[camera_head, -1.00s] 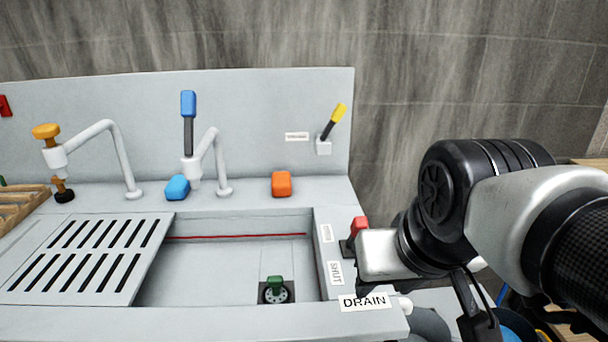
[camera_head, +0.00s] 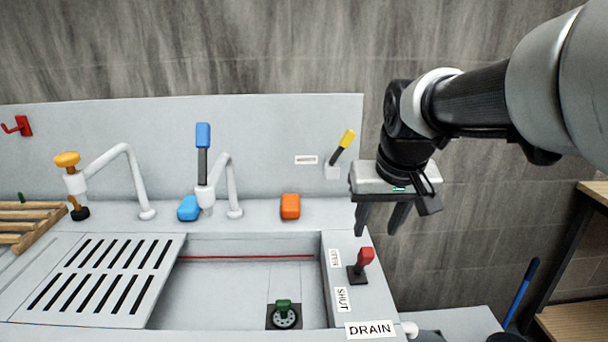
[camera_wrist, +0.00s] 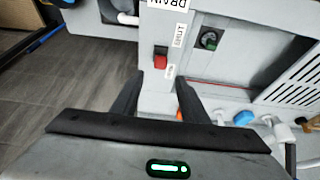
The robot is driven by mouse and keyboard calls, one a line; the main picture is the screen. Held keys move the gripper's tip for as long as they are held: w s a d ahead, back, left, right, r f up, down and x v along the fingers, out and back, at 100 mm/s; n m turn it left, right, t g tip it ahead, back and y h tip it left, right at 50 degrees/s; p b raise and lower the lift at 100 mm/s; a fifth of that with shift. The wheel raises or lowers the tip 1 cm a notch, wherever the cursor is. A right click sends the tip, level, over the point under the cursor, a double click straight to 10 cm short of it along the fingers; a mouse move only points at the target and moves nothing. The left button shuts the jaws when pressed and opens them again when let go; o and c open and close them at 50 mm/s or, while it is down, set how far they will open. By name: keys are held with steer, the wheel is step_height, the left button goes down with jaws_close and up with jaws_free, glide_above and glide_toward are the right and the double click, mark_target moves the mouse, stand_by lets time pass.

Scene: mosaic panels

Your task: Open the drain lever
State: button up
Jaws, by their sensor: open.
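The red-handled drain lever (camera_head: 364,262) stands on a dark plate on the right rim of the sink. It leans slightly right and back. Labels beside it read "OPEN" (camera_head: 335,259) and "SHUT" (camera_head: 342,299), and a "DRAIN" label (camera_head: 370,329) is at the front. My gripper (camera_head: 379,230) points down, open and empty, above and behind the lever, not touching it. In the wrist view the red lever (camera_wrist: 160,62) lies beyond the gap between my fingers (camera_wrist: 158,92). The green drain fitting (camera_head: 284,314) is in the basin floor.
A yellow-tipped lever (camera_head: 345,143) is on the back panel near my gripper. An orange block (camera_head: 290,206), a blue block (camera_head: 188,208) and a blue-handled tap (camera_head: 203,155) stand along the back ledge. A slotted drainboard (camera_head: 110,275) is left.

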mark_target(368, 248)
steer(key=b+x, duration=0.2)
steer(key=x, duration=0.9)
steer(key=shift+w+f, duration=0.15)
steer(key=shift+f, duration=0.15)
steer(key=shift+c, duration=0.5)
jaws_close()
